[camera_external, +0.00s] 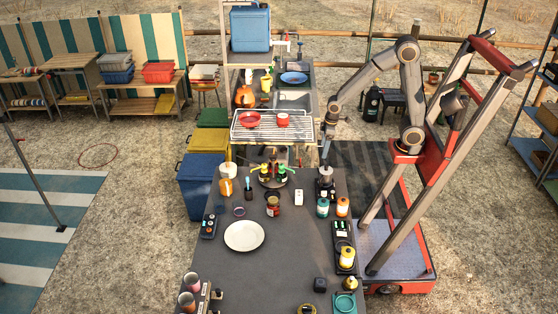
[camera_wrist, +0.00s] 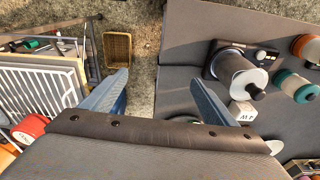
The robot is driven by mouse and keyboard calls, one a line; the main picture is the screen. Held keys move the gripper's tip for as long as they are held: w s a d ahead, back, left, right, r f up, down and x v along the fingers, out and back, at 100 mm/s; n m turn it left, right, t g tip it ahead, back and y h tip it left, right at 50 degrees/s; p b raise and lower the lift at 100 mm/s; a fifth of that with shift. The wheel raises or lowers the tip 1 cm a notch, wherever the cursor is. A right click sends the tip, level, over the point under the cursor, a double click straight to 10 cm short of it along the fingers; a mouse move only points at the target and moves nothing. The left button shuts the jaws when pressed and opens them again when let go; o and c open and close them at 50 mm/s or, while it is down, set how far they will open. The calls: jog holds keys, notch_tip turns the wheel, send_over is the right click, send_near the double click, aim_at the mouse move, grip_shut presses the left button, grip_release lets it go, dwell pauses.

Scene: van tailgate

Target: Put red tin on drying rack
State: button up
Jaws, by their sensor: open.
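A small red tin (camera_external: 283,120) with a pale top appears to sit on the right part of the wire drying rack (camera_external: 262,136). In the wrist view the red tin (camera_wrist: 30,128) is at the lower left, by the edge of the rack (camera_wrist: 38,62). My gripper (camera_external: 325,152) points down just right of the rack, at the far end of the grey counter. In the wrist view my gripper (camera_wrist: 160,77) is open, with two blue-grey fingers apart and nothing between them. The tin is left of the fingers, apart from them.
A red bowl (camera_external: 250,119) sits on the rack left of the tin. The grey counter (camera_external: 270,270) holds a white plate (camera_external: 244,236), a jar (camera_external: 273,206) and several bottles. A dark machine (camera_wrist: 240,70) stands right of my fingers. Bins stand left of the counter.

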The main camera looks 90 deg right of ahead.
jog(key=s+a+f, duration=0.2)
jog(key=s+a, duration=0.3)
jog(key=s, duration=0.4)
jog(key=shift+s+a+f+g, duration=0.15)
jog(key=shift+s+f+g, duration=0.1)
jog(key=shift+s+g, duration=0.15)
